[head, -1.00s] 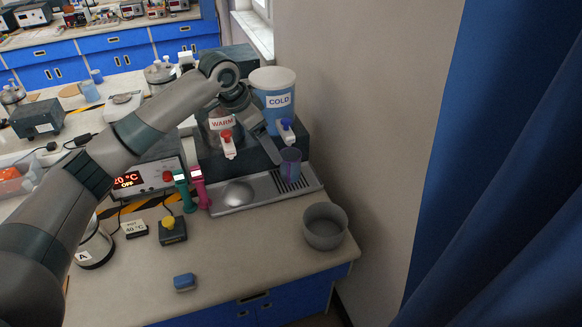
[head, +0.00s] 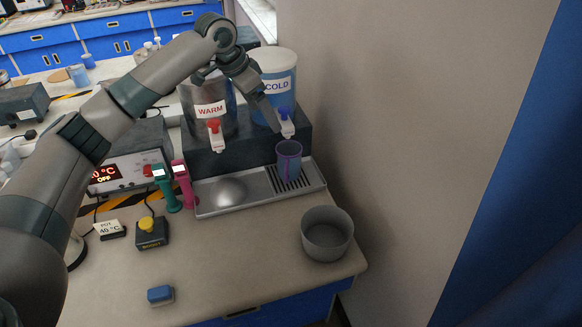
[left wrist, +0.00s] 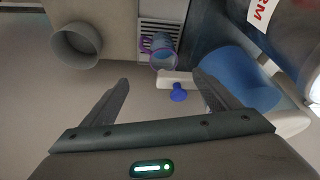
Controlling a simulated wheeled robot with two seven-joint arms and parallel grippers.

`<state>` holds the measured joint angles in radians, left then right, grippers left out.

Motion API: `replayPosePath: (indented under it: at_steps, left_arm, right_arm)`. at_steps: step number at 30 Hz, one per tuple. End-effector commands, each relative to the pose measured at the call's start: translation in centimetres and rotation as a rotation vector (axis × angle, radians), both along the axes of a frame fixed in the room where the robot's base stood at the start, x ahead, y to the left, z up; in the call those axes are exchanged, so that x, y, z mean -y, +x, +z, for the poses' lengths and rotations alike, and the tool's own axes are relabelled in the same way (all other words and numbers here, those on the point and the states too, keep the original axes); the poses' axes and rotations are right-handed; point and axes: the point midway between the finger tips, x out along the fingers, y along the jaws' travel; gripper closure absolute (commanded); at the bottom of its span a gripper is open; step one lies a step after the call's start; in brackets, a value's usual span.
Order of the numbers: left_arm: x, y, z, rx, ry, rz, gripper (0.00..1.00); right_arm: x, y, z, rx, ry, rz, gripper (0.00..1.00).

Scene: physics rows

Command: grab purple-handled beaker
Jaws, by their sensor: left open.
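The purple-handled beaker (head: 289,162), a bluish see-through cup with purple trim, stands upright on the drip tray's grate, below the blue tap (head: 287,126) of the COLD dispenser. In the left wrist view the beaker (left wrist: 163,52) is beyond the fingertips, with its purple handle on its left side. My left gripper (head: 277,130) is beside the blue tap, above and apart from the beaker. In the left wrist view its fingers (left wrist: 163,80) are spread and empty, with the tap between beaker and gripper. My right gripper is not in view.
The COLD dispenser (head: 277,70) and WARM dispenser (head: 208,100) stand behind the drip tray (head: 245,205). A grey bowl (head: 327,235) is at the front right, near a wall. Green (head: 165,190) and pink (head: 184,185) handled items stand left of the tray. The front counter is mostly clear.

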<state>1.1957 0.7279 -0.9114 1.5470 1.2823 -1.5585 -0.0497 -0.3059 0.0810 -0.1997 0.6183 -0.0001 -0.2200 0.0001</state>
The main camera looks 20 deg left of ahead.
Motion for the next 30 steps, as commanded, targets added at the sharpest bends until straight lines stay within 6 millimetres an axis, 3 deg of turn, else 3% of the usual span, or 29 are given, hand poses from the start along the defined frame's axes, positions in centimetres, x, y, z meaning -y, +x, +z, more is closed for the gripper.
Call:
replayPosePath:
  at_steps: [1, 4, 20, 30]
  left_arm:
    - [0.0, 0.0, -0.9, 0.000, 0.000, 0.000, 0.17]
    - [-0.1, 0.0, -1.3, 0.001, 0.001, 0.000, 0.17]
    - [0.1, 0.1, -1.8, -0.002, 0.000, 0.001, 0.17]
    - [1.4, 1.5, -6.2, -0.004, 0.000, 0.001, 0.17]
  right_arm:
    - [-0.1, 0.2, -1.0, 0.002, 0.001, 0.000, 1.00]
    - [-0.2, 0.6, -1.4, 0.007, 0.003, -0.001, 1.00]
    - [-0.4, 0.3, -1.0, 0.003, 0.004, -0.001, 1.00]
    - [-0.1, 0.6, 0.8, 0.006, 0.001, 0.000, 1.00]
